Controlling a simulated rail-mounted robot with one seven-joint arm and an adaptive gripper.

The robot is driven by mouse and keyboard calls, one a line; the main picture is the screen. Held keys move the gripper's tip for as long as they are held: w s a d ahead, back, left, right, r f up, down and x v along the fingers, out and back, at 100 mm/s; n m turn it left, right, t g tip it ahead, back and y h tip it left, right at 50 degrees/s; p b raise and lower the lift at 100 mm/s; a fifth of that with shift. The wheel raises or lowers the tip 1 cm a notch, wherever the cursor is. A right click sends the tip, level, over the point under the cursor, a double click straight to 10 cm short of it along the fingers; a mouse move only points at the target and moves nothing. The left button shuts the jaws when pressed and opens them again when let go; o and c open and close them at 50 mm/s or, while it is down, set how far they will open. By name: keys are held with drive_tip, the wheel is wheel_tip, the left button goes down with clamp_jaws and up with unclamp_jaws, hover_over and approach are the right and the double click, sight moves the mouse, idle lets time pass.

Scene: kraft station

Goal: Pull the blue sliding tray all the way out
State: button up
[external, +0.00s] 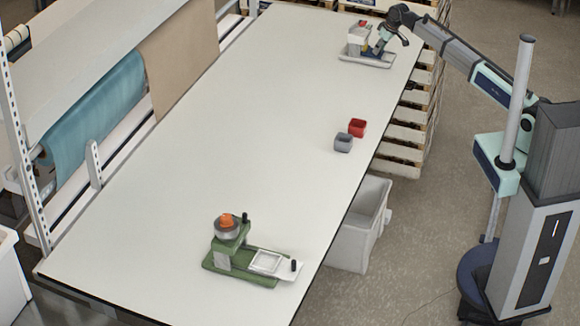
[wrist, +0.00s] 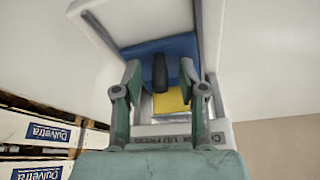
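The blue sliding tray (wrist: 182,47) shows in the wrist view, with a dark upright knob (wrist: 160,72) on it. A yellow patch (wrist: 168,103) lies just below the knob in the picture. My gripper (wrist: 160,88) is open, one finger on each side of the knob with a visible gap on both sides. In the external view, my gripper (external: 381,47) is low over the station (external: 358,38) at the table's far end. That station stands on a light grey base (external: 372,62). My gripper and arm partly hide the blue tray there.
A green station (external: 232,258) with a white tray and an orange piece is at the near end. Slatted pallets (external: 404,133) are stacked beside the table. Most of the tabletop is clear.

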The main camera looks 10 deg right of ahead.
clamp_jaws()
drive_tip(key=s+d, duration=0.1)
drive_tip(key=d, duration=0.1)
drive_tip(key=s+d, duration=0.2)
drive_tip(key=d, duration=0.1)
drive_tip(key=s+d, duration=0.2)
drive_tip(key=d, duration=0.1)
drive_tip(key=shift+s+d+p, duration=0.15)
drive_tip(key=shift+s+p, duration=0.05)
drive_tip(key=shift+p, duration=0.2)
drive_tip(key=shift+s+d+f, duration=0.1)
drive_tip(key=shift+d, duration=0.15)
drive_tip(key=shift+o, duration=0.3)
unclamp_jaws()
drive_tip(key=v, duration=1.2)
